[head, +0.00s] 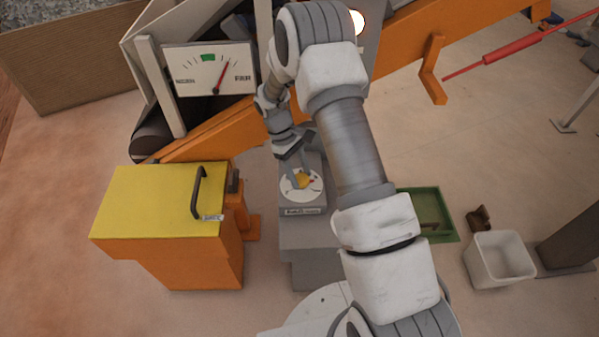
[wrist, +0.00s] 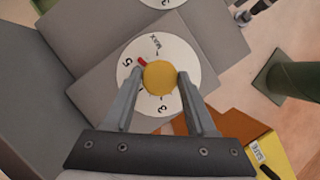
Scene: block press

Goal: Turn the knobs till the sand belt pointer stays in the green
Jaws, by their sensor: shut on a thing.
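The gauge (head: 209,70) stands at the upper left of the head view, with a green band at the top middle of its scale. Its red pointer (head: 222,78) leans right of the green band. A yellow knob (wrist: 160,78) sits on a white numbered dial (wrist: 150,105) on a grey pedestal (head: 303,232). The knob's red mark (wrist: 141,62) lies near the 5, between 5 and MAX. My gripper (wrist: 158,80) is shut on the knob, one finger on each side. Part of a second white dial (wrist: 165,2) shows at the top edge of the wrist view.
A yellow-topped orange cabinet (head: 150,205) with a dark handle stands left of the pedestal. A green tray (head: 447,215) and a white bin (head: 498,260) stand to the right. An orange conveyor frame (head: 420,32) runs behind; a lit lamp (head: 357,22) is above.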

